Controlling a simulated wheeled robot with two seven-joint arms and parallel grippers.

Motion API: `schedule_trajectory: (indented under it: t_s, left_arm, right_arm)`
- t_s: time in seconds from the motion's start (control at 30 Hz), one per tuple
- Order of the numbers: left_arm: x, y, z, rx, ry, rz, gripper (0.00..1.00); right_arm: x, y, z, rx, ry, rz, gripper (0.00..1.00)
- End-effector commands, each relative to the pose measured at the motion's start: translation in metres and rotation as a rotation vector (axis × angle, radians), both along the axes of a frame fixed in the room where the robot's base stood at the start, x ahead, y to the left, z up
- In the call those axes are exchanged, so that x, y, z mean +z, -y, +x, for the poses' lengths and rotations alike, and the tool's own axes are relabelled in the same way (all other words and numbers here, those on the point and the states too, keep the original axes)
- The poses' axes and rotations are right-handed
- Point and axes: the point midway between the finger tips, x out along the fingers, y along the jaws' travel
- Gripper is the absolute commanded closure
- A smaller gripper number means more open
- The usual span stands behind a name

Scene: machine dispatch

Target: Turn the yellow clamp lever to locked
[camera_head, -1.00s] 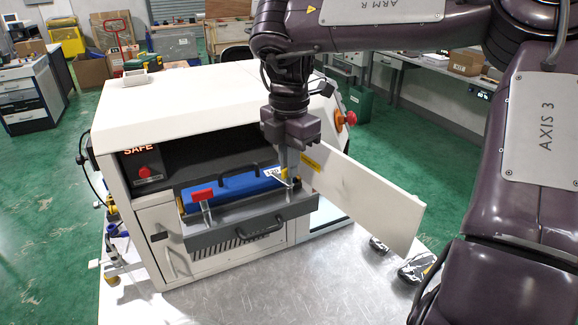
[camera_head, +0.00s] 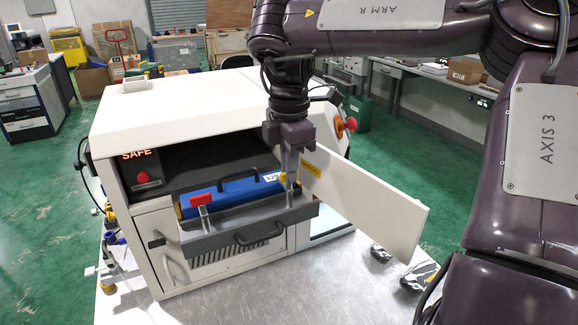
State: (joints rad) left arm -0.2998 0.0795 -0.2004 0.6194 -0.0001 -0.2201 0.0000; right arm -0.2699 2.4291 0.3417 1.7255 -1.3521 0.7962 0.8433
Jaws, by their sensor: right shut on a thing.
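My right gripper (camera_head: 290,180) reaches down at the right end of the pulled-out grey tray (camera_head: 265,217). It is shut on the yellow clamp lever (camera_head: 296,183), of which only a little yellow shows around the fingers. The exact angle of the lever is hard to tell. A blue module (camera_head: 235,190) with a black handle and a white label lies in the tray, left of the gripper. A red-topped clamp lever (camera_head: 201,198) stands at the tray's left end. My left gripper is not in view.
The white machine (camera_head: 190,105) has an open white door (camera_head: 370,205) just right of my gripper. A lit SAFE sign (camera_head: 137,155) shows at the left of the opening. The metal table (camera_head: 300,290) in front is mostly clear.

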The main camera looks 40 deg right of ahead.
Motion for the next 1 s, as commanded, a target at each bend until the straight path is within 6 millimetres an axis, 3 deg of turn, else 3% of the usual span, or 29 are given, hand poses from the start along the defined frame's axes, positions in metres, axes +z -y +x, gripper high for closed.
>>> schedule_trajectory:
  t_s: [0.1,0.13,0.3,0.67,0.93,1.0]
  left_arm:
    - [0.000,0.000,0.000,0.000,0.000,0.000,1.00]
    - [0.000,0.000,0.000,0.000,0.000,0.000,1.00]
    - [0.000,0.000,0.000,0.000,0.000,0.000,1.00]
    - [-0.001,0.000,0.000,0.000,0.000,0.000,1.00]
    - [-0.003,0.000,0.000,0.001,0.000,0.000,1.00]
    - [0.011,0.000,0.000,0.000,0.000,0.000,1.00]
  right_arm:
    - [0.001,0.001,0.000,-0.003,0.003,-0.002,1.00]
    - [0.001,0.001,0.000,-0.003,0.003,-0.002,0.89]
    - [0.001,0.000,0.000,-0.002,0.002,-0.002,0.70]
    - [0.008,0.001,0.001,-0.001,0.003,-0.004,0.70]
    - [0.055,0.001,0.001,-0.003,0.005,-0.005,0.70]
    - [0.069,0.001,0.000,-0.002,0.002,-0.002,0.70]
